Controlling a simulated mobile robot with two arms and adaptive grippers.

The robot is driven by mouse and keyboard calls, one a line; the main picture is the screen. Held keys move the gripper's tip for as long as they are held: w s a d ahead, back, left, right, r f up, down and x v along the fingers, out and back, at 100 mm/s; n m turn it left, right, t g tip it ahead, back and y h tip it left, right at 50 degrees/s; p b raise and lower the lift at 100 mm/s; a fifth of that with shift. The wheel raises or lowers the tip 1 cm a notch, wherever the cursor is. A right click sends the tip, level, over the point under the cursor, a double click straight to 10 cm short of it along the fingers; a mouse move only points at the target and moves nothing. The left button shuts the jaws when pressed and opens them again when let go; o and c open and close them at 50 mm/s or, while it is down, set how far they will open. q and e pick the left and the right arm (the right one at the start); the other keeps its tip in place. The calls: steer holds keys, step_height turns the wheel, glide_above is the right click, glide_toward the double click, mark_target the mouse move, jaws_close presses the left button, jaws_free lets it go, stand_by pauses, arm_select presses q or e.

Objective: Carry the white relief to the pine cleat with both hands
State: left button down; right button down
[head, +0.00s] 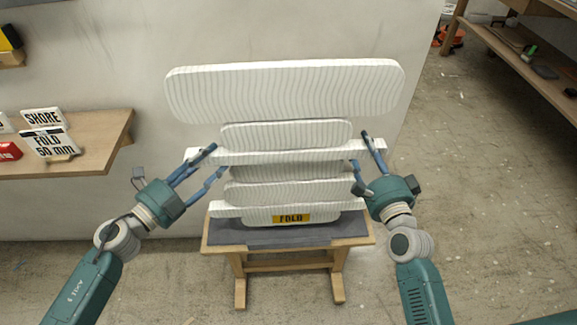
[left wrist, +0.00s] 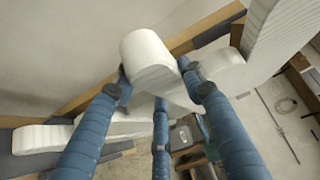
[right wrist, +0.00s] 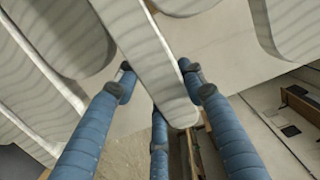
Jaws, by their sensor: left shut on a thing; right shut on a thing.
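The white relief (head: 285,90) is a ribbed white piece of stacked rounded bars, widest at the top, with a yellow "FOLD" label near its bottom. It stands upright at the pale wall, just over the grey pad of a small wooden trestle; I cannot tell if it touches the pad. My left gripper (head: 214,160) is shut on the left end of a middle crossbar, which shows in the left wrist view (left wrist: 150,52). My right gripper (head: 363,149) is shut on its right end, seen in the right wrist view (right wrist: 150,60). I cannot make out the pine cleat.
The trestle (head: 286,246) stands below the relief. A wooden shelf (head: 100,150) at left carries small signs and a red box. Wooden shelving (head: 530,70) stands at the far right. Concrete floor is open between the relief and that shelving.

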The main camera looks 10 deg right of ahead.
arm_select(q)
steer(key=shift+r, duration=0.15)
arm_select(e)
steer(key=shift+r, duration=0.3)
